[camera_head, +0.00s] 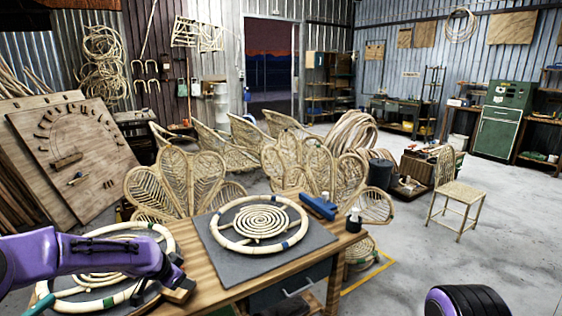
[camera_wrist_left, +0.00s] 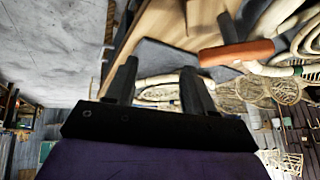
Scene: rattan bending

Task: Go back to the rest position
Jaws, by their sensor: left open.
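My left arm comes in from the left, and its gripper (camera_head: 178,284) is at the table's left part, beside a rattan ring piece (camera_head: 100,305). The arm covers part of that piece. In the left wrist view my left gripper (camera_wrist_left: 158,82) has its two dark fingers apart, with nothing between them. A second rattan ring with a coiled spiral centre (camera_head: 262,221) lies flat on a grey mat (camera_head: 225,262), to the right of the gripper and apart from it. My right gripper is not in view.
The wooden table (camera_head: 205,292) also holds a blue tool (camera_head: 318,206) and a small dark bottle (camera_head: 353,219). An orange-brown object (camera_wrist_left: 237,53) shows in the left wrist view. Rattan chair backs (camera_head: 165,185) stand behind the table. A chair (camera_head: 458,192) stands on open floor at right.

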